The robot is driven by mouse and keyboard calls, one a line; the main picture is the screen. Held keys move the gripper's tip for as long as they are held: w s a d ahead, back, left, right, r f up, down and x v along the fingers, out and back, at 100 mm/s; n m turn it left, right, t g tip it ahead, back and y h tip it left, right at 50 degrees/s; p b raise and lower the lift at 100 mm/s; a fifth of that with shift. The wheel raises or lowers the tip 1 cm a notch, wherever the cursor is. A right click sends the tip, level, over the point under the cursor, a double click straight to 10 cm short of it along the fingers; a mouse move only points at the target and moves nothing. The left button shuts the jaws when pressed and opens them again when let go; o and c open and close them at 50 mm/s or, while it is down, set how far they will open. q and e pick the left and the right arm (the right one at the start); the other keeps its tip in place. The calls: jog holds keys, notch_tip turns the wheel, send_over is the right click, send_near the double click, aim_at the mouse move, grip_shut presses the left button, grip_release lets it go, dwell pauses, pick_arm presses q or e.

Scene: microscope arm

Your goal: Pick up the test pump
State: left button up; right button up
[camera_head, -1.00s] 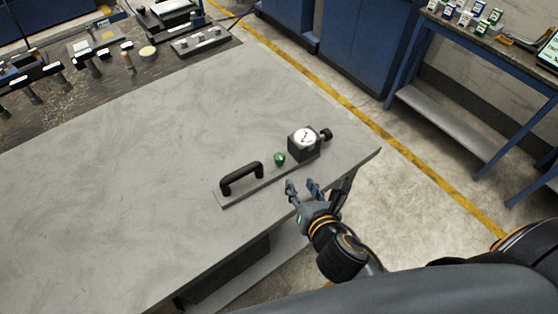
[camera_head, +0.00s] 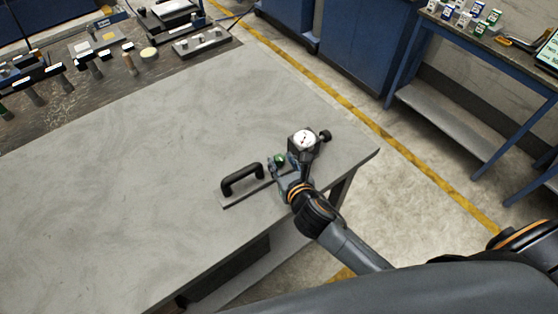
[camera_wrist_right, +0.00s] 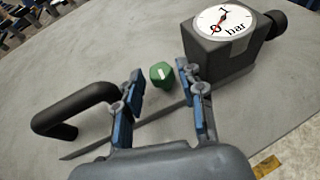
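The test pump stands on the grey table near its right corner. It has a flat base plate (camera_head: 232,203), a black handle (camera_head: 242,178), a green knob (camera_head: 280,159) and a dark block with a round white gauge (camera_head: 304,139). My right gripper (camera_head: 284,165) is over the pump, between handle and gauge block. In the right wrist view the gripper (camera_wrist_right: 160,100) is open, its fingers apart on either side of the green knob (camera_wrist_right: 161,75). The handle (camera_wrist_right: 75,110) is left of the fingers and the gauge (camera_wrist_right: 225,20) is right. Contact with the pump cannot be told. My left gripper is out of view.
The grey table top (camera_head: 150,130) is clear left of the pump. Tools and devices stand on a dark mat (camera_head: 70,100) at the far left. A blue side bench (camera_head: 450,110) stands at the right, across a floor gap with a yellow line.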

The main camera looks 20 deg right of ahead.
aim_at(280, 159)
jog(key=shift+x, duration=1.5)
jog(key=shift+s, duration=0.1)
grip_shut()
jog(key=shift+r, duration=0.15)
jog(key=shift+r, duration=0.1)
